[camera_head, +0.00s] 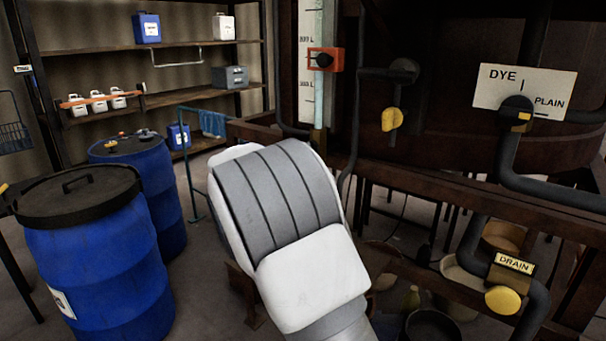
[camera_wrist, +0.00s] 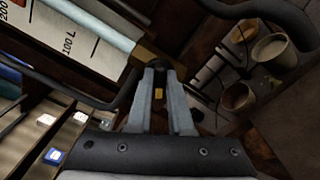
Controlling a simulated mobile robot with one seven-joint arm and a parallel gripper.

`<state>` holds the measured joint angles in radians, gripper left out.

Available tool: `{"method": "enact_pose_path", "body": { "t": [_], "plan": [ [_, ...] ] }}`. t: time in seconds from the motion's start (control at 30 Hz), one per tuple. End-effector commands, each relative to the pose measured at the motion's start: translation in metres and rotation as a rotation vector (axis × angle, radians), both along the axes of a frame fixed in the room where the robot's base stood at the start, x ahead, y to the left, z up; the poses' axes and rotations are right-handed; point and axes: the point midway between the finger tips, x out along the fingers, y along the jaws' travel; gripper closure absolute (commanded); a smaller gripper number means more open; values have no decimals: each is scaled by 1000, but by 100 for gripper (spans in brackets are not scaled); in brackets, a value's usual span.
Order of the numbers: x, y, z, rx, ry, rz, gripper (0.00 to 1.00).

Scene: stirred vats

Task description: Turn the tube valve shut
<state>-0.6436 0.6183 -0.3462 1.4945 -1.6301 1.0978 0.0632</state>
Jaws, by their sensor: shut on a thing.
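The sight tube (camera_head: 317,95) with its litre scale stands upright at the vat's left side in the head view. At its foot is the brass-coloured tube valve (camera_head: 318,138). In the wrist view the tube (camera_wrist: 95,22) runs down to the valve body (camera_wrist: 147,52). My gripper (camera_wrist: 161,72) has its fingers at this valve, close together on its small dark handle. The handle is mostly hidden between the fingertips, so its angle cannot be told. In the head view my white and grey arm hides the gripper.
A yellow-handled valve (camera_head: 391,119), the DYE/PLAIN sign (camera_head: 522,91) and the yellow DRAIN knob (camera_head: 503,300) are to the right. Blue drums (camera_head: 92,250) stand left. Dark pipes and frame beams crowd the valve.

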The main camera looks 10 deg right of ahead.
Motion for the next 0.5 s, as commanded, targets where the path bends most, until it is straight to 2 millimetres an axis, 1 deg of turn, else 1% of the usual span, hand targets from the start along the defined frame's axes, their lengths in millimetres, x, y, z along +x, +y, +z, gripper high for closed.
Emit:
{"method": "enact_pose_path", "body": {
  "t": [0.03,0.3,0.5],
  "plan": [
    [0,1,-10,36,-35,1,100],
    [-1,0,-10,201,-195,0,100],
    [-1,0,-8,291,-283,0,100]
  ]
}}
